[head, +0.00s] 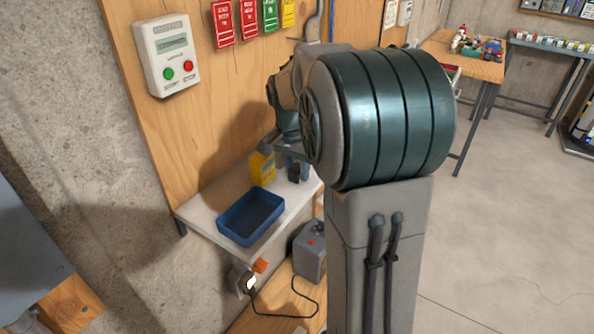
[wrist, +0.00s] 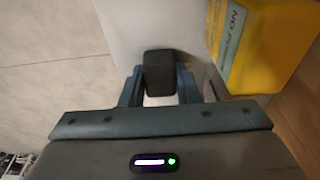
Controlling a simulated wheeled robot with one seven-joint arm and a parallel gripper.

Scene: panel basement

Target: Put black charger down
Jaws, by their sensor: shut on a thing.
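The black charger (wrist: 159,73) is a small dark block between the two fingers of my gripper (wrist: 159,88) in the wrist view. My gripper is shut on it, with the light shelf surface below. In the head view my gripper (head: 294,168) points down over the right part of the white shelf (head: 196,212), and the dark charger (head: 294,174) shows only in part there. Whether the charger touches the shelf cannot be told. My arm hides the shelf's right end.
A yellow container (head: 262,167) stands close beside my gripper and also shows in the wrist view (wrist: 262,45). A blue tray (head: 250,216) sits at the shelf's front left. A wooden panel with a control box (head: 165,55) rises behind. A grey box (head: 310,252) stands below.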

